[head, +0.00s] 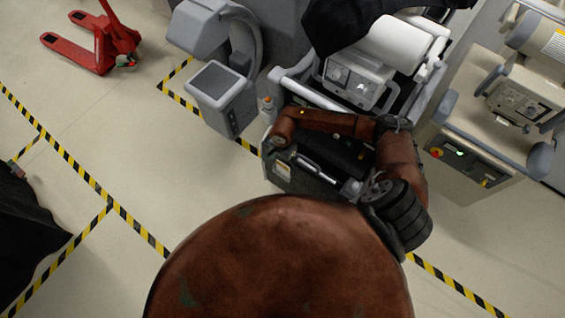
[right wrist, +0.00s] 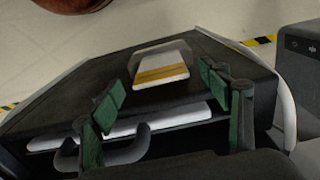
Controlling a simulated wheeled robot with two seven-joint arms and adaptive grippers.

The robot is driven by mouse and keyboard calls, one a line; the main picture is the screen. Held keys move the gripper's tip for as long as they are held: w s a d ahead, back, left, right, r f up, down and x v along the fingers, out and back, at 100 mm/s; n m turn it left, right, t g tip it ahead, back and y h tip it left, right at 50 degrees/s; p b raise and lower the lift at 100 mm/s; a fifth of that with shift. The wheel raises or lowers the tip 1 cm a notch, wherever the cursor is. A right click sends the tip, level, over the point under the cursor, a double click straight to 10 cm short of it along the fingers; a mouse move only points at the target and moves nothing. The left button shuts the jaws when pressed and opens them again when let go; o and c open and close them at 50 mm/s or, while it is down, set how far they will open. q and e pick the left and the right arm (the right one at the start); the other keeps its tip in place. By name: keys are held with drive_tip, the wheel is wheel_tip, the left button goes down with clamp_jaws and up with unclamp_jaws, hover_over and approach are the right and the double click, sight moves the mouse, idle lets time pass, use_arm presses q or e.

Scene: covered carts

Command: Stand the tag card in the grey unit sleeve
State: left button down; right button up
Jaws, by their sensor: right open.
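The tag card (right wrist: 162,72), pale with a yellow-orange stripe, shows in the right wrist view on the dark unit (right wrist: 65,105). A pale grey piece, seemingly the grey sleeve (right wrist: 150,49), shows at the card's far edge. I cannot tell how deep the card sits in it. My right gripper (right wrist: 160,83) is open, with a green finger on each side of the card in the picture and a gap to both. A small pale patch, likely the card (head: 283,171), shows on the unit in the head view. My left gripper is out of view.
A grey handle (right wrist: 130,153) and a pale bar cross the unit below the card. In the head view, a white-and-grey machine (head: 365,75) stands behind the unit. A beige cart (head: 480,130) is to the right. Open floor (head: 140,150) with striped tape lies left.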

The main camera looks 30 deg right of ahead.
wheel_tip(320, 180, up, 12)
idle(0.5)
drive_tip(key=shift+a, duration=0.1)
idle(0.6)
